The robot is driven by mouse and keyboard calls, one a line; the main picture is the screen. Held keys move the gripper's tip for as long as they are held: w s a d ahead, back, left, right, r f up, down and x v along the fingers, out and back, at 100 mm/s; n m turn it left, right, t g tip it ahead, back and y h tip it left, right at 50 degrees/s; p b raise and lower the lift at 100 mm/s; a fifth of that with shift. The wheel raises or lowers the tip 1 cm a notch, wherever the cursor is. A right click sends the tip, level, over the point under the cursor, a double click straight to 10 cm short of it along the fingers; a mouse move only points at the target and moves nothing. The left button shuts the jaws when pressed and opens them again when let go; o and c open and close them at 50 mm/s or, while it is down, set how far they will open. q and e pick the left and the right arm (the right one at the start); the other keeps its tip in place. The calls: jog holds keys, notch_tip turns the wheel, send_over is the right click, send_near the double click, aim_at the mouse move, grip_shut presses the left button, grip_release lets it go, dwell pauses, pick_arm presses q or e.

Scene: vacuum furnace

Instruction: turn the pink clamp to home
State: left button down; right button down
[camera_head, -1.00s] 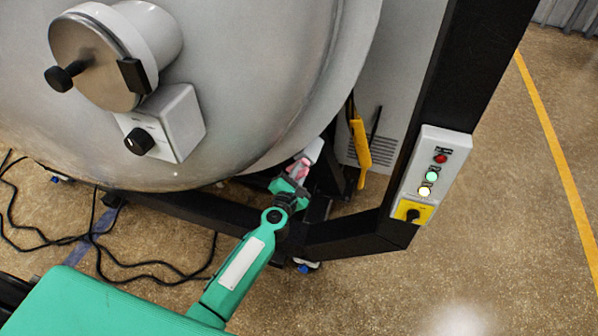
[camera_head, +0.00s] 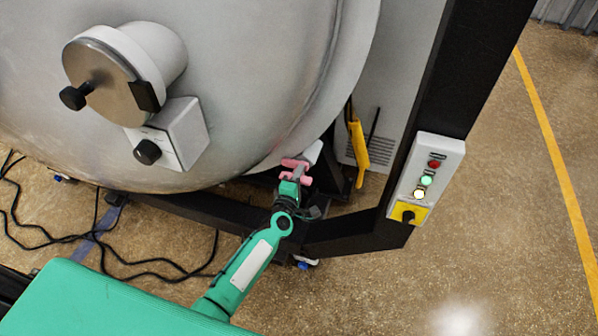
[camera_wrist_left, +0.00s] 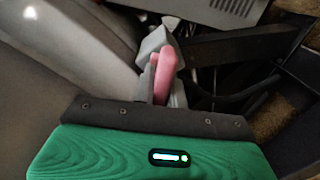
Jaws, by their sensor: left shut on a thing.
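The pink clamp (camera_head: 295,163) is at the lower right rim of the big grey furnace door (camera_head: 270,80). My left gripper (camera_head: 294,173) reaches up to it from below and is shut on it. Pink parts show on both sides of the jaws. In the left wrist view the pink clamp (camera_wrist_left: 165,76) stands upright ahead of the gripper, against a light grey bracket (camera_wrist_left: 155,42). The far side of the clamp and its pivot are hidden. My right gripper is not in view.
A black frame post (camera_head: 455,85) carries a control box (camera_head: 440,150) with lamps and a yellow-backed switch, right of the clamp. A yellow handle (camera_head: 359,150) hangs near the clamp. The door has a round port (camera_head: 105,75) and a knob box (camera_head: 180,130). Black cables (camera_head: 50,236) lie on the floor.

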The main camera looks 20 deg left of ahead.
pick_arm(q)
jog(key=m+p, duration=0.1)
jog(key=m, duration=0.1)
jog(key=m+p, duration=0.1)
jog(key=m, duration=0.2)
jog(key=m+p, duration=0.1)
jog(key=m, duration=0.2)
jog(key=shift+f, duration=0.25)
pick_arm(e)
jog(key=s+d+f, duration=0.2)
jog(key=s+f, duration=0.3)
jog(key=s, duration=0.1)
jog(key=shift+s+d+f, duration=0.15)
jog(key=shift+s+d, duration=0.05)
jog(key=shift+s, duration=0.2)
pick_arm(q)
jog(key=shift+m, duration=0.3)
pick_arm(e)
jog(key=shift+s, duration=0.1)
pick_arm(q)
jog(key=c, duration=1.4)
grip_release()
jog(key=shift+c, duration=0.2)
jog(key=shift+s, duration=0.1)
